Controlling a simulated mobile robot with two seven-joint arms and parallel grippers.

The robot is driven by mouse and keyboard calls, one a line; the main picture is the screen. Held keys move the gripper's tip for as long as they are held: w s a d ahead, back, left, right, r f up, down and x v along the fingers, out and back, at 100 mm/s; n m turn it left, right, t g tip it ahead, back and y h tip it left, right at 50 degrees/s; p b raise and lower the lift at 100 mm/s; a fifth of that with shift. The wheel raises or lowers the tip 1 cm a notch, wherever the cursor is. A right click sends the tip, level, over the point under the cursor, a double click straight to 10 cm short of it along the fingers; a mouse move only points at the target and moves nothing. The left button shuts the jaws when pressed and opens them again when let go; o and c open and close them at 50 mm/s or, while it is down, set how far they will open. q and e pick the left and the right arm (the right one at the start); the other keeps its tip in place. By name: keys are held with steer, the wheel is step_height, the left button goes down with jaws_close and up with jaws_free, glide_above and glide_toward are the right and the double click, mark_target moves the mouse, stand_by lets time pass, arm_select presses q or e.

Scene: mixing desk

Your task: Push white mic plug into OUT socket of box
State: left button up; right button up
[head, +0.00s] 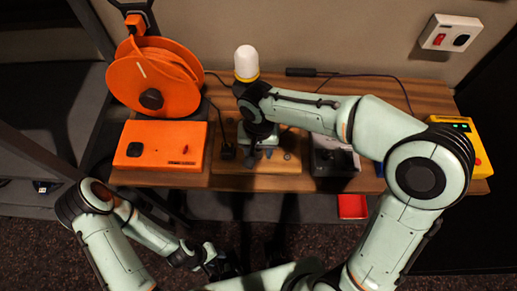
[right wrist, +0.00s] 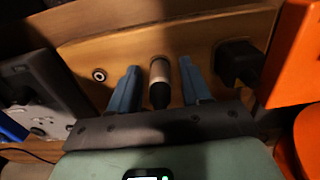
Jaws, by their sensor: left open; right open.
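In the right wrist view a pale-bodied mic plug (right wrist: 160,74) with a black end stands against the light wooden box (right wrist: 210,36). My right gripper (right wrist: 159,84) is open, with one blue finger on each side of the plug; I cannot tell whether they touch it. How deep the plug sits is not clear. A round socket (right wrist: 99,75) shows empty on the wooden face to the left; its label is unreadable. In the head view my right gripper (head: 259,156) is over the wooden box (head: 258,183), hiding the plug. My left gripper (head: 222,264) is open, low in front of the desk.
A black plug (right wrist: 240,62) stands right of the mic plug. An orange reel (head: 153,78) and orange box (head: 160,146) are left on the desk. A white-topped lamp (head: 246,63) stands behind my gripper. A black box (head: 333,158) and yellow box (head: 468,140) are right.

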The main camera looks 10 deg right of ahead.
jaws_close()
steer(key=shift+r, duration=0.15)
arm_select(q)
steer(key=shift+w+r+p, duration=0.35)
steer(key=shift+r+p, duration=0.3)
steer(key=shift+r, duration=0.1)
steer(key=shift+w+r+p, duration=0.4)
steer(key=shift+r+p, duration=0.2)
steer(key=shift+r, duration=0.1)
steer(key=shift+w+r+p, duration=0.35)
steer(key=shift+r+p, duration=0.3)
steer(key=shift+r, duration=0.1)
arm_select(e)
steer(key=shift+r, duration=2.9)
